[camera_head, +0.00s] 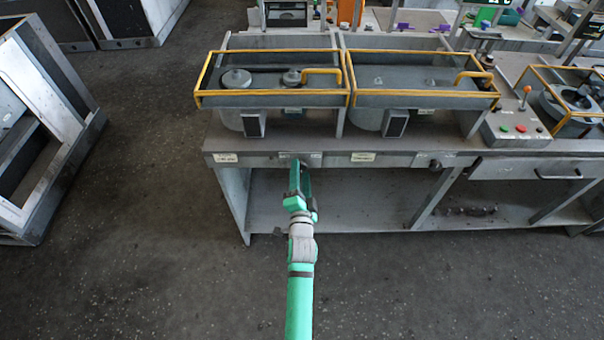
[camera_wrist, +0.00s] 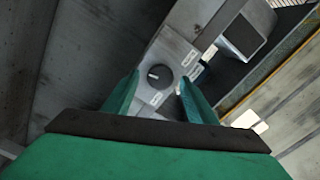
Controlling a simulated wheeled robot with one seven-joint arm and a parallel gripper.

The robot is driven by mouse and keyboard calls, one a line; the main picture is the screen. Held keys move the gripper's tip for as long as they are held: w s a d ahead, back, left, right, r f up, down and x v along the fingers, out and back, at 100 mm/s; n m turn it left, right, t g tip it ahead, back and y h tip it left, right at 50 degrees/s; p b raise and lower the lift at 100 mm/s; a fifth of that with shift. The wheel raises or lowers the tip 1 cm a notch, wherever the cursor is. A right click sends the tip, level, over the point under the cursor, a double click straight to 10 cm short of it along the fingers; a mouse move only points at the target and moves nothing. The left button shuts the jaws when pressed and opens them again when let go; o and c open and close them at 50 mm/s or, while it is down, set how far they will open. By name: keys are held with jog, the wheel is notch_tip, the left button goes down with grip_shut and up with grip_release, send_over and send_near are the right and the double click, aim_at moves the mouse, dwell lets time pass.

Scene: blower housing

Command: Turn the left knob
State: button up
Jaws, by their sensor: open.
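The left knob is a round dark knob with a light pointer mark. In the wrist view the knob (camera_wrist: 159,76) sits on the grey front panel, between and just beyond my gripper's two green fingertips. My gripper (camera_wrist: 157,88) is open, with nothing between its fingers. In the head view my gripper (camera_head: 300,172) reaches up to the bench's front edge and hides the left knob. A second dark knob (camera_head: 435,165) shows on the same front panel further right. Whether the fingers touch the left knob cannot be told.
The grey bench (camera_head: 390,160) has yellow-railed guards (camera_head: 270,97) over its housings. Open shelf space lies under the front panel. The floor (camera_head: 150,220) around my arm is clear.

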jog(key=s, duration=1)
jog(key=shift+s, duration=0.2)
jog(key=shift+s, duration=0.1)
jog(key=s+f+n+g, duration=0.1)
jog(key=s+f+n, duration=0.15)
jog(key=s, duration=0.75)
jog(key=s+f+n, duration=0.1)
jog(key=s+n, duration=0.2)
jog(key=s, duration=0.7)
jog(key=s+r+n, duration=0.3)
jog(key=s, duration=0.4)
jog(key=s+r+n+g, duration=0.1)
jog(key=s+r+n, duration=0.2)
jog(key=s, duration=0.5)
jog(key=shift+s+r+n+g, duration=0.3)
jog(key=shift+r+n, duration=0.1)
jog(key=shift+n, duration=0.15)
jog(key=shift+d, duration=0.1)
